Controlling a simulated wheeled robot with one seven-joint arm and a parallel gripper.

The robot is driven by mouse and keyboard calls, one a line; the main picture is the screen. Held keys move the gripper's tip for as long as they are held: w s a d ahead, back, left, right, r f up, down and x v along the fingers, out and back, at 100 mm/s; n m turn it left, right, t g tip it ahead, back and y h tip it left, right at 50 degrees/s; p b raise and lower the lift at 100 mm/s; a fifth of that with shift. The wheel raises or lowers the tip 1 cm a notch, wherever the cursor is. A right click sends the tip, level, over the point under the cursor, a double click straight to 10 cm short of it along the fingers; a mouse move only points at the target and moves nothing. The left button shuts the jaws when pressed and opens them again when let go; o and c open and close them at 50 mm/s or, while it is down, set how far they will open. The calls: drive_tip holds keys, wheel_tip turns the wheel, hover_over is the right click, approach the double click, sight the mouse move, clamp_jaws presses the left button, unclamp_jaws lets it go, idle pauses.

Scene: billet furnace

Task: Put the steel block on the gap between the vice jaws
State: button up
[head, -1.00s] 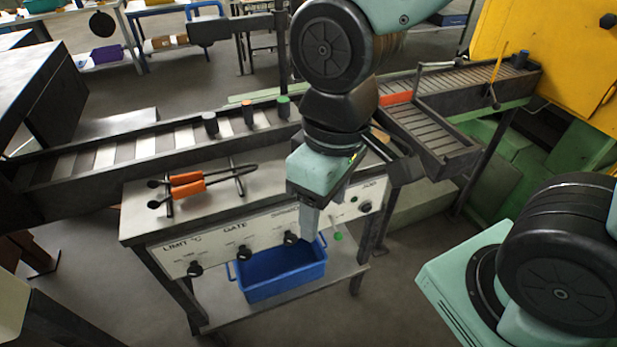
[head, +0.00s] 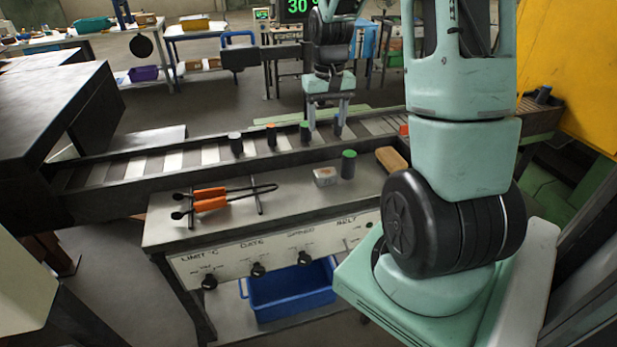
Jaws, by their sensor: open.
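My gripper (head: 325,122) hangs pointing down over the far side of the roller conveyor. Its two fingers stand apart with nothing visible between them. I cannot pick out the steel block or the vice jaws with certainty in the head view. My arm covers much of the right side of the picture and may hide things there.
A roller conveyor (head: 133,170) crosses behind the control table (head: 270,222). Orange-handled tongs (head: 210,199), a small whitish block (head: 325,177), a green-topped cylinder (head: 348,164) and a brown block (head: 391,160) lie on that table. A blue bin (head: 290,288) sits below.

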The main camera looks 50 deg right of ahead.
drive_tip(key=p, duration=0.3)
hover_over(325, 172)
wheel_tip(325, 172, down, 11)
drive_tip(key=shift+f, duration=0.2)
drive_tip(key=shift+f+p, duration=1.5)
drive_tip(key=shift+f, duration=1.15)
drive_tip(key=shift+r, duration=0.1)
drive_tip(key=c, duration=1.2)
drive_tip(key=shift+d, duration=0.1)
drive_tip(key=shift+c, duration=0.2)
